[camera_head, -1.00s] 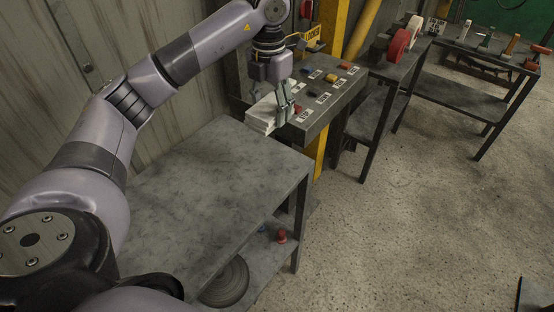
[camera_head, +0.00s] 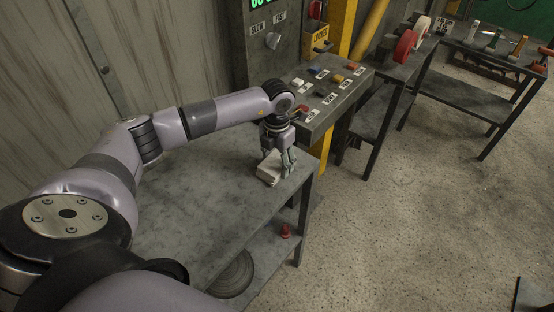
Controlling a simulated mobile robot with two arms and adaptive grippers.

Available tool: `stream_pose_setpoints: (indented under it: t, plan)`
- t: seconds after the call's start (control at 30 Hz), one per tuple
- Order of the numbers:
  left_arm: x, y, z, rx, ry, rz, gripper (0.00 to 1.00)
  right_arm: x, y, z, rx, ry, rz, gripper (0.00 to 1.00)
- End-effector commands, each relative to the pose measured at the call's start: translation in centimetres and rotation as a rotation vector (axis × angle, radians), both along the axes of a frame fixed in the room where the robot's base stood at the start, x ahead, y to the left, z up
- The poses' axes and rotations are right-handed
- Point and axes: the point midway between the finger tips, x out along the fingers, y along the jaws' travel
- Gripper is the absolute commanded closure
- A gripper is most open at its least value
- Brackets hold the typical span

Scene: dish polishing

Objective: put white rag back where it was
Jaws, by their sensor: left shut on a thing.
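The white rag (camera_head: 269,168) is a folded pale cloth in the head view, at the far right part of the grey table top (camera_head: 200,200). My left gripper (camera_head: 285,172) points down with its fingers shut on the rag's right side. The rag is at or just above the table surface; I cannot tell whether it touches. The fingers hide part of the rag. My right gripper is not in view.
A control panel (camera_head: 318,112) with several coloured blocks and labels stands just behind the table. A round dark disc (camera_head: 235,275) and a red object (camera_head: 286,230) are on the lower shelf. Other benches (camera_head: 470,97) stand at the back right. The table's left and middle are clear.

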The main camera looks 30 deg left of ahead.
Motion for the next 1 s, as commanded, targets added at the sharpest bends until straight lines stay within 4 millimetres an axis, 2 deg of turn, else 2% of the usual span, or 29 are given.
stream_pose_setpoints:
  t: [0.13,0.37,0.4,0.67,1.0]
  plan:
    - [0.04,-0.02,-0.30,-0.001,-0.002,0.000,0.79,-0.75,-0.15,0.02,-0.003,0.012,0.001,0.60]
    - [0.03,-0.03,-0.60,-0.001,-0.001,0.000,0.79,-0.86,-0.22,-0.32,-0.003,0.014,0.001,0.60]
    - [0.04,-0.02,-0.49,0.000,-0.001,0.000,0.45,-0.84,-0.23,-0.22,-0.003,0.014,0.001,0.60]
    - [0.02,-0.01,-0.46,0.000,-0.001,0.000,0.27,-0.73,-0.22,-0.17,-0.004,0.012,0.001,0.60]
    - [0.02,-0.01,-0.24,0.000,-0.001,0.000,0.27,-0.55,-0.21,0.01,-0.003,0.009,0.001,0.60]
